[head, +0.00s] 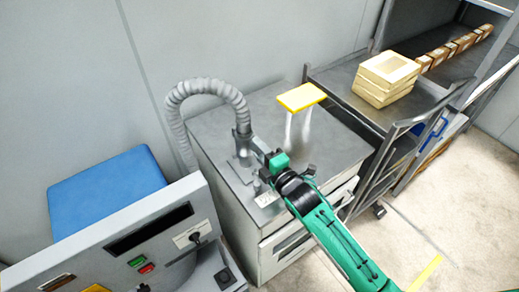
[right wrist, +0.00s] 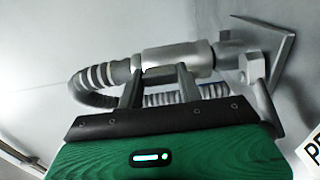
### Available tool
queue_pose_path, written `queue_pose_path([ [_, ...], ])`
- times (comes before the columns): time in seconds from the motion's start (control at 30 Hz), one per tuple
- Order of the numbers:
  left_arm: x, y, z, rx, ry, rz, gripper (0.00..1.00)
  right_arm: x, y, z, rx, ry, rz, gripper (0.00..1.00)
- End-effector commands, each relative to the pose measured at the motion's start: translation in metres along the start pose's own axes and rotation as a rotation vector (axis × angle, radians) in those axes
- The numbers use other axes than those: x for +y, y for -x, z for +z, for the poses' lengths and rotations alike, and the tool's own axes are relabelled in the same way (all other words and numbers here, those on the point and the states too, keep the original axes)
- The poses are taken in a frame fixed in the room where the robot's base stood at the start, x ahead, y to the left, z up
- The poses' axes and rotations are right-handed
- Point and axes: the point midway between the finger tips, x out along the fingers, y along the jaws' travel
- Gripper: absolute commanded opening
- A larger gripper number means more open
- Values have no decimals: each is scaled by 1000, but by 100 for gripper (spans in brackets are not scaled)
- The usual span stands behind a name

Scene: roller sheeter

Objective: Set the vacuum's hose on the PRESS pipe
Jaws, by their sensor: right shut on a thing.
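The vacuum's grey ribbed hose (head: 212,88) rises behind the cabinet, arches over and comes down to its cabinet top. Its smooth metal end cuff (right wrist: 176,58) crosses the right wrist view. My right gripper (head: 258,153) is shut on this cuff; its two fingers also show in the right wrist view (right wrist: 160,78). The cuff's free end meets or nearly meets a grey pipe fitting (right wrist: 232,46) with a flat plate; I cannot tell whether it is seated. A white label (right wrist: 312,152) starting with "P" is partly cut off. My left gripper is out of view.
The cabinet top (head: 330,150) is mostly bare to the right of the pipes. A yellow-topped stand (head: 301,97) rises at its back. A shelf cart (head: 350,82) with boxes (head: 386,75) stands right. A control panel (head: 150,245) and blue box (head: 105,190) stand left.

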Motion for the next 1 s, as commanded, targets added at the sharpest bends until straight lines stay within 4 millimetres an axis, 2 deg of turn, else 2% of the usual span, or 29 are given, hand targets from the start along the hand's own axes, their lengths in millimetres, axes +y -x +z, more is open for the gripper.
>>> queue_pose_path([
  [0.23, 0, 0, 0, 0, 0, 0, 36, 2, 0, 0, 1, 0, 5, 0],
  [0.7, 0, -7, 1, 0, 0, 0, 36, -11, 0, 0, 0, 0, 4, 0],
  [1.0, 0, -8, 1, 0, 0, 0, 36, -12, 0, 0, 1, 0, 5, 0],
])
